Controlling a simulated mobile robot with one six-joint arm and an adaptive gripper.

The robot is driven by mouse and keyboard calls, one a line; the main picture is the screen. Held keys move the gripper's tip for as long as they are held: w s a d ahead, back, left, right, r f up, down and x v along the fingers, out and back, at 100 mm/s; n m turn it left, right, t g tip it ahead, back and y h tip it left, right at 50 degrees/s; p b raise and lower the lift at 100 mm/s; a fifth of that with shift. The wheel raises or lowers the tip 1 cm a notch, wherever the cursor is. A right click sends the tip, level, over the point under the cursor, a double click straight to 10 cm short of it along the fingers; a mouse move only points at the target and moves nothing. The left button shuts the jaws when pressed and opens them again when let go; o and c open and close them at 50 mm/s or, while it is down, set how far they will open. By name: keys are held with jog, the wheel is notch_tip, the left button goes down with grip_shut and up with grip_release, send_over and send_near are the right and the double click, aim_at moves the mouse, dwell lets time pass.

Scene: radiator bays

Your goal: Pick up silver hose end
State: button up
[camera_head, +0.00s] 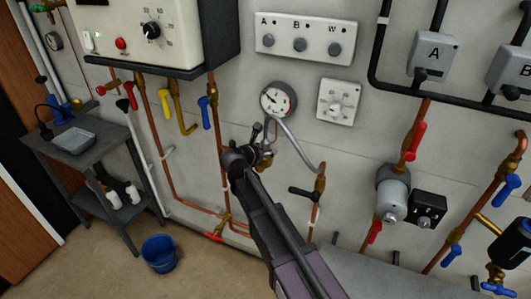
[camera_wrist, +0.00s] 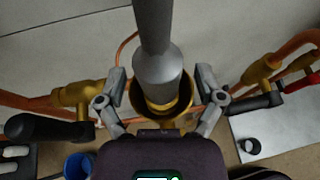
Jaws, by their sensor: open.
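The silver hose (camera_head: 294,145) curves down from beside the round gauge to a copper pipe on the right in the head view. In the wrist view its grey end (camera_wrist: 157,72) points down into a round brass fitting (camera_wrist: 160,108). My gripper (camera_wrist: 160,82) is open, with one finger on each side of the hose end and fitting. A gap seems to show on each side. In the head view my arm covers most of the gripper (camera_head: 262,142) and the hose's lower left end.
A round gauge (camera_head: 278,100) and a white dial box (camera_head: 339,101) sit on the wall above. A black-handled valve (camera_head: 305,193) lies to the right. Copper pipes with coloured valve handles run along the wall. A blue bucket (camera_head: 160,253) stands on the floor at left.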

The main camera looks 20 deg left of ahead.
jog(key=shift+c, duration=0.2)
grip_shut()
jog(key=shift+r, duration=0.15)
notch_tip(320, 180, up, 10)
jog(key=p, duration=1)
dwell(0.6)
